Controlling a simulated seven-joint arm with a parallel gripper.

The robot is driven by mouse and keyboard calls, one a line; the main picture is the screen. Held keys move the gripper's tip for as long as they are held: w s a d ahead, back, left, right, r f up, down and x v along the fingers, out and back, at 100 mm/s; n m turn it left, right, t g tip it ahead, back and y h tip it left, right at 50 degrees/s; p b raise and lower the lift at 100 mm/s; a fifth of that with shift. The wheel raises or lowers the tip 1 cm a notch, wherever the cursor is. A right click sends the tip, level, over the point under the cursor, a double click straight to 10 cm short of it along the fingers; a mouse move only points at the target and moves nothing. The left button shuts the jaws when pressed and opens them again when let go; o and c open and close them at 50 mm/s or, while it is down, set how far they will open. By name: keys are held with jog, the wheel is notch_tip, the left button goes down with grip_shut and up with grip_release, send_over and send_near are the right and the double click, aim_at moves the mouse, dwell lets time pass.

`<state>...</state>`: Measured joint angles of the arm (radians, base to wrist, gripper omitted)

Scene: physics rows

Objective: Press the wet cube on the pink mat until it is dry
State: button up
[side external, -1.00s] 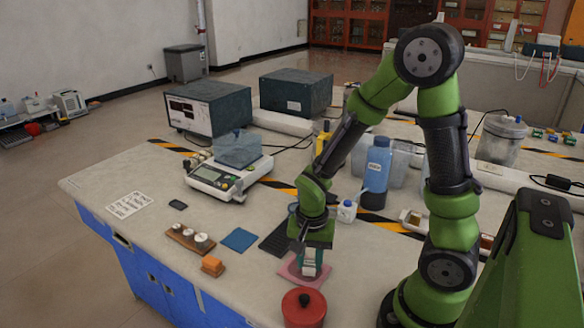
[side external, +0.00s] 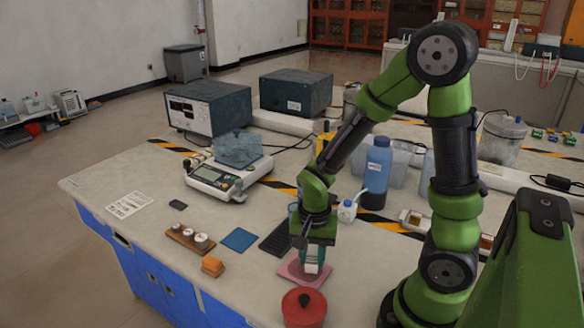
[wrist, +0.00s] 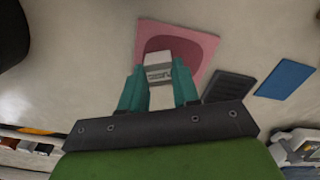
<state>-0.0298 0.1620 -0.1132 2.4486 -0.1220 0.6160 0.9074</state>
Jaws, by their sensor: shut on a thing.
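The pink mat (side external: 292,272) lies near the front edge of the bench. It also shows in the wrist view (wrist: 205,46), with a darker red patch (wrist: 170,43) in its middle. My gripper (side external: 313,262) points down over the mat. In the wrist view its teal fingers (wrist: 158,82) are shut on a pale grey-white cube (wrist: 158,58). The cube also shows low between the fingers in the side view (side external: 312,267). Its underside is hidden, so I cannot tell whether it touches the mat.
A red lidded pot (side external: 303,310) stands just in front of the mat. A black ribbed mat (side external: 277,240) and a blue mat (side external: 239,239) lie to the left. An orange block (side external: 212,265) and a wooden weight rack (side external: 190,239) are farther left. A blue bottle (side external: 378,175) stands behind.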

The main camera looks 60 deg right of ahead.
jog(key=shift+r, duration=0.15)
jog(key=shift+r, duration=2.45)
